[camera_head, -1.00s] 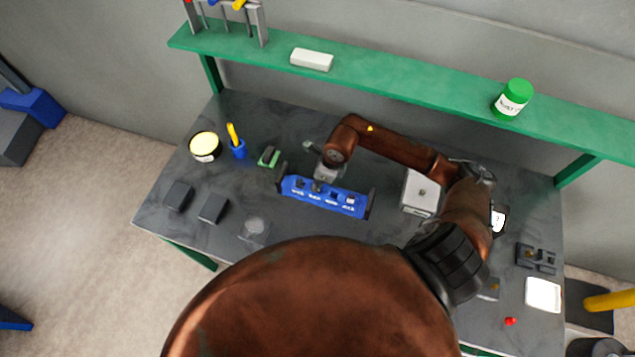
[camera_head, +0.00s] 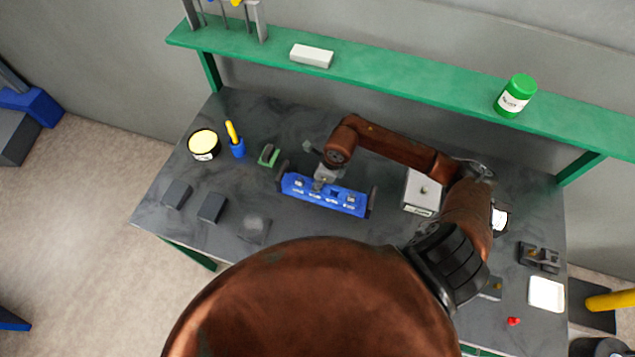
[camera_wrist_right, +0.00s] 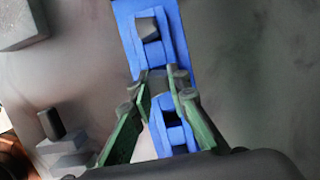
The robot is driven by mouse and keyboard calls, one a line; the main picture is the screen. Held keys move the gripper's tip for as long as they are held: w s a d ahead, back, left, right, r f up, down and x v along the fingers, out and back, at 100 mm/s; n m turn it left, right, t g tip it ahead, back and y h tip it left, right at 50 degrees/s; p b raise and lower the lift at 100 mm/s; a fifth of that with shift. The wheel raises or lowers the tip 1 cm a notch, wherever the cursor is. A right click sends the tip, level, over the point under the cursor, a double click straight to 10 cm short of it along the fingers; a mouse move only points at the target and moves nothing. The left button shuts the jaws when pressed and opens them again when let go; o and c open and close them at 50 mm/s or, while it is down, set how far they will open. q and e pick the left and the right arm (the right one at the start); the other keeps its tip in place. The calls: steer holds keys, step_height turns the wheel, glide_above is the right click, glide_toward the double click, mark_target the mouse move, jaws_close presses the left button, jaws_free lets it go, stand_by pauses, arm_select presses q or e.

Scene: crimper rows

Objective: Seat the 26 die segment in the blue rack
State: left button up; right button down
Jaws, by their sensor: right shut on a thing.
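The blue rack (camera_head: 345,207) lies across the middle of the grey bench, with pale labels along its front. In the right wrist view the rack (camera_wrist_right: 181,50) runs from top to bottom, with a grey block (camera_wrist_right: 147,27) in an upper slot and an open slot nearer the camera. My right gripper (camera_head: 321,180) is over the rack's left half. In the right wrist view its green-sided fingers (camera_wrist_right: 160,90) are shut on a small grey piece, apparently the die segment (camera_wrist_right: 157,80), at the rack. Its number and whether it is seated cannot be made out. My left gripper is not in view.
Two dark blocks (camera_head: 212,208) lie front left. A pale box (camera_head: 421,191) stands to the right. A green shelf (camera_head: 400,81) runs behind.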

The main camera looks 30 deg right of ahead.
steer(key=shift+f+b, duration=0.45)
steer(key=shift+f, duration=0.05)
steer(key=c, duration=1.8)
jaws_free()
steer(key=shift+o, duration=0.2)
steer(key=v, duration=1.2)
